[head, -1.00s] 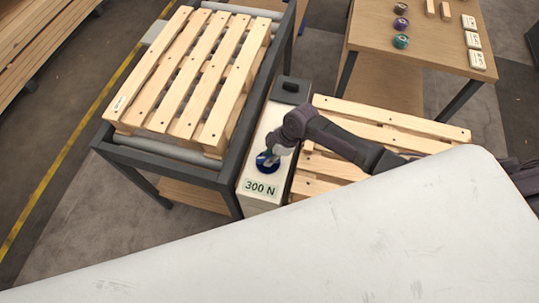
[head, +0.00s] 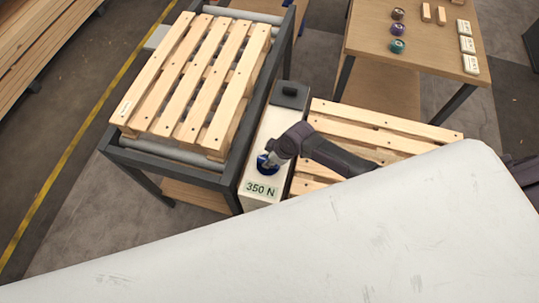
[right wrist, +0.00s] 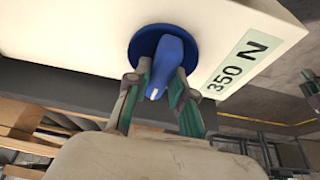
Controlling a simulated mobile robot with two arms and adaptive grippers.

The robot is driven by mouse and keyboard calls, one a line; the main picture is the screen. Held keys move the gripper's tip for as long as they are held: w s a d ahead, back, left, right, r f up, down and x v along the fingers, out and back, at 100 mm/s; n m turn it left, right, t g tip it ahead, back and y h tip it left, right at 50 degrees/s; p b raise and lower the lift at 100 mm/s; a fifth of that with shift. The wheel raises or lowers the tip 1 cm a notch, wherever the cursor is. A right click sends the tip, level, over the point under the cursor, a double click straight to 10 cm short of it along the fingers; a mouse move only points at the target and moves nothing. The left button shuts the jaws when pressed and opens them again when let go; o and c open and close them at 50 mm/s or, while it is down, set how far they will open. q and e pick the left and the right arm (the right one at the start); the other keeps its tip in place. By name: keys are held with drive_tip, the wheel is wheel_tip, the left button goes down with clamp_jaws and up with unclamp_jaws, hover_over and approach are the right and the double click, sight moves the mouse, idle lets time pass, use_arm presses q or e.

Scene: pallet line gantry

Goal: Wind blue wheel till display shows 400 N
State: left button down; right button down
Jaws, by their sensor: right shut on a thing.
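The blue wheel (head: 267,166) sits on the top of a cream box (head: 272,130) beside the roller stand. In the right wrist view the wheel (right wrist: 142,48) is a round blue disc with a raised grip bar. The display (head: 261,189) on the box reads 350 N; it also reads 350 N in the right wrist view (right wrist: 238,67). My right gripper (head: 270,160) is at the wheel. In the right wrist view its fingers (right wrist: 160,88) are shut on the wheel's grip bar, one on each side. My left gripper is not in view.
A wooden pallet (head: 200,75) lies on the roller stand (head: 165,158) left of the box. Another pallet (head: 375,130) lies to the right. A table (head: 410,45) with coloured spools and white labels stands at the back right. A large pale surface (head: 300,245) fills the foreground.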

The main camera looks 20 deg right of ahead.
drive_tip(key=shift+a+m+t+h+p, duration=0.1)
drive_tip(key=shift+m+t+h+p, duration=0.35)
drive_tip(key=shift+m+p, duration=0.85)
drive_tip(key=shift+m, duration=0.3)
drive_tip(key=c, duration=1)
unclamp_jaws()
drive_tip(key=v, duration=1.2)
drive_tip(key=shift+f, duration=0.1)
